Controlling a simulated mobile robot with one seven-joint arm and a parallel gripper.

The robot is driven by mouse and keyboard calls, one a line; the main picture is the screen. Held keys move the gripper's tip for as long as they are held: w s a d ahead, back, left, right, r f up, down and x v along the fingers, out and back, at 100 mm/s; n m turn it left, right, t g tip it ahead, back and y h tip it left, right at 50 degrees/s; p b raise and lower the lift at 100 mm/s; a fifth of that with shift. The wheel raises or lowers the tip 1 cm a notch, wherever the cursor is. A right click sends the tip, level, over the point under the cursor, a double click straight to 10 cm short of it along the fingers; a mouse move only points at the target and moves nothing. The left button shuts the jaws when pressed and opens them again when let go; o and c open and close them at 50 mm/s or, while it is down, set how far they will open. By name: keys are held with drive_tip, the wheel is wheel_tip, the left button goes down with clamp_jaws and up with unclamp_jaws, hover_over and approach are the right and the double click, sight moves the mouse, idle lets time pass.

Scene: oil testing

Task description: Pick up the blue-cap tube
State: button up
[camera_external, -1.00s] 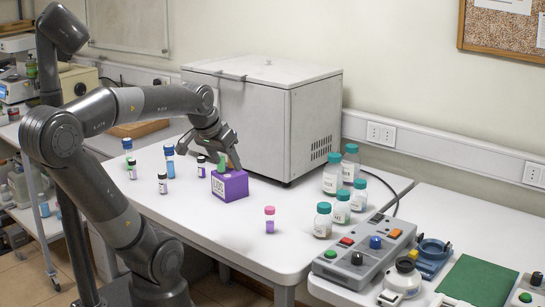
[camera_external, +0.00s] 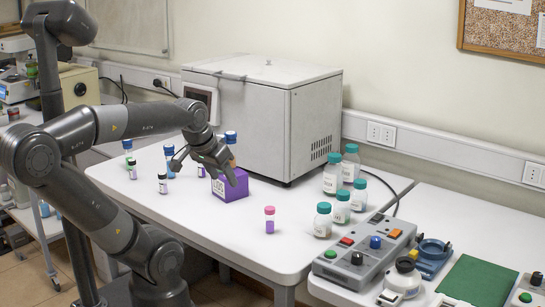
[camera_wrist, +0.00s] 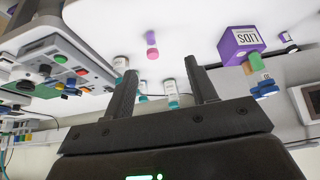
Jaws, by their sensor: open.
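A blue-cap tube (camera_external: 169,161) stands on the white table, left of the purple box labelled LIDS (camera_external: 236,189). Another blue cap (camera_external: 231,137) shows behind my gripper; its lower part is hidden. In the wrist view, blue-capped items (camera_wrist: 265,90) show beside the purple box (camera_wrist: 238,42), at the right.
A pink-cap tube (camera_external: 269,220) stands toward the front. Teal-capped bottles (camera_external: 323,220) stand at the right, beside a grey control box (camera_external: 362,250). A large white cabinet (camera_external: 300,120) blocks the back.

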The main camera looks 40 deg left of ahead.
wheel_tip(320, 180, up, 5)
drive_tip(key=w+a+n+t+h, duration=0.3)
drive_tip(key=w+a+n+h, duration=0.3)
drive_tip(key=w+a+n, duration=1.2)
drive_tip(key=s+a+n+t+y, duration=0.25)
drive_tip(key=a+n, duration=0.35)
drive_tip(key=a, duration=0.4)
drive_tip(key=s+a+n+t+y, duration=0.1)
drive_tip(key=s+a+n+t, duration=0.25)
drive_tip(key=a+n, duration=0.45)
drive_tip(key=s+a+n+t+y, duration=0.2)
drive_tip(key=a+n+t, duration=0.15)
drive_tip(key=a, duration=0.85)
approach(167, 164)
drive_tip(key=shift+w+r+n, duration=0.25)
drive_tip(key=shift+w+r, duration=0.05)
drive_tip(key=shift+w, duration=0.05)
drive_tip(key=shift+w+f, duration=0.1)
drive_tip(key=shift+f, duration=0.15)
drive_tip(key=shift+w+f, duration=0.1)
drive_tip(key=shift+w, duration=0.15)
drive_tip(key=w, duration=1)
drive_tip(key=shift+w+d, duration=0.1)
